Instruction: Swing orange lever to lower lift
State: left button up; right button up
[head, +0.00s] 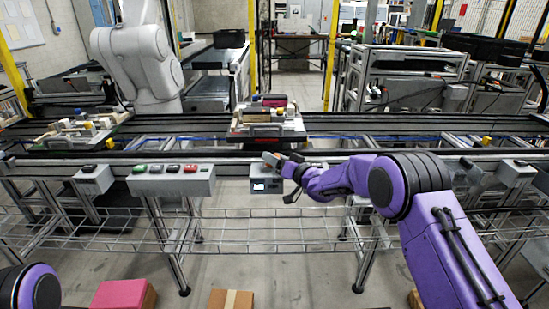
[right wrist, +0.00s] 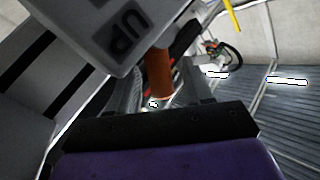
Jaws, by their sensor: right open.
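The orange lever (right wrist: 160,72) is a short orange cylinder beside a grey box marked "UP" (right wrist: 112,38) in the right wrist view. My right gripper (right wrist: 168,92) is open, with the lever in front of it, roughly between its fingers; contact cannot be told. In the head view, my right gripper (head: 282,171) is at the small grey control box (head: 266,185) on the conveyor's front rail and hides part of it. Only a purple link of my left arm shows, at the lower left; its gripper is out of view.
A pallet with parts (head: 266,130) stands on the conveyor behind my right gripper; another pallet (head: 80,130) is to the left. A button panel (head: 172,181) is left of the control box. A wire mesh shelf (head: 300,232) hangs below. Boxes (head: 231,299) lie on the floor.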

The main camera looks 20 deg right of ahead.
jog(key=shift+w+a, duration=0.1)
jog(key=shift+w, duration=0.1)
grip_shut()
jog(key=shift+a+r+n+g+p, duration=0.2)
jog(key=shift+r+n+g+p, duration=0.15)
jog(key=shift+p, duration=0.5)
jog(key=a+n+g+h+p, duration=0.1)
jog(key=p, duration=0.2)
jog(key=a+n+g+h+p, duration=0.1)
jog(key=n+h+p, duration=0.1)
jog(key=p, duration=0.2)
jog(key=w+a+n+g+h+p, duration=0.1)
jog(key=n+g+p, duration=0.1)
jog(key=p, duration=0.2)
jog(key=shift+a+r+h, duration=0.1)
jog(key=shift+r+h, duration=0.2)
jog(key=shift+w+a+f+n+g+h+p, duration=0.1)
jog(key=shift+a+f+n+g+h+p, duration=0.35)
jog(key=shift+h+p, duration=0.45)
jog(key=shift+a+f+n+h+p, duration=0.2)
jog(key=shift+a+n+h+p, duration=0.05)
jog(key=shift+n+h+p, duration=0.4)
jog(key=shift+w, duration=0.1)
grip_release()
jog(key=shift+f, duration=0.1)
